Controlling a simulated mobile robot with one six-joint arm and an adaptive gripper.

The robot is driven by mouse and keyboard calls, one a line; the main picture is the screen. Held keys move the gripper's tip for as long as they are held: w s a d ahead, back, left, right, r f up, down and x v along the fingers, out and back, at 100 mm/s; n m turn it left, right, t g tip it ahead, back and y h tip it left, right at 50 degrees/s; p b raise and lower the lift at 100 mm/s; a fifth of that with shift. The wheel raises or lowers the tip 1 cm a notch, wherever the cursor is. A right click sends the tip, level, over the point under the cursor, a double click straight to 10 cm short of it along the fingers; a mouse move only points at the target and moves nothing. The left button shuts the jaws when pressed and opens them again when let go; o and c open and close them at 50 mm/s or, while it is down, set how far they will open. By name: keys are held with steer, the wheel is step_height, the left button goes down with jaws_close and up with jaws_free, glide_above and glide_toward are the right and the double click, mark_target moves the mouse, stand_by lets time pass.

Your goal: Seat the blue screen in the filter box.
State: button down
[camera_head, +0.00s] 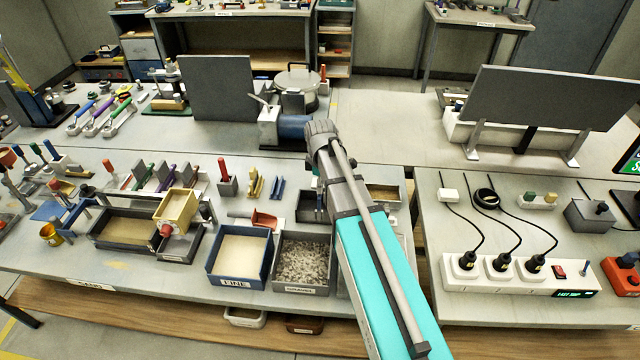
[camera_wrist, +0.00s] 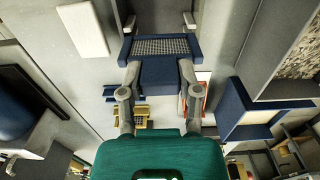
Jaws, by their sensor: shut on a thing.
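My gripper (camera_wrist: 158,70) is shut on the blue screen (camera_wrist: 161,46), with one finger on each side of its dark blue body. The screen has a grey mesh panel facing the wrist camera. Just beyond the screen in the wrist view stand two grey uprights (camera_wrist: 189,21), which look like part of the filter box. In the head view a small dark box (camera_head: 307,207), probably the filter box, shows partly behind my arm. My gripper and the screen are hidden by my arm there. I cannot tell whether the screen touches the box.
The blue FINE tray (camera_head: 240,283) and the gravel tray (camera_head: 302,289) stand near the front edge. A red scoop (camera_head: 264,219), yellow pieces (camera_head: 257,184) and blue pieces (camera_head: 277,188) lie close by. A blue motor unit (camera_head: 294,127) stands behind.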

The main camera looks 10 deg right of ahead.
steer(key=shift+f+b, duration=2.1)
steer(key=shift+f, duration=0.1)
steer(key=shift+c, duration=1.1)
jaws_free()
steer(key=shift+r, duration=0.2)
step_height(320, 180, up, 11)
steer(key=p, duration=1.1)
steer(key=shift+f, duration=0.15)
steer(key=s+f+m+b, duration=0.1)
steer(key=s+m, duration=1.3)
steer(key=s, duration=0.2)
steer(key=shift+d+f+b, duration=0.35)
steer(key=shift+f+b, duration=0.05)
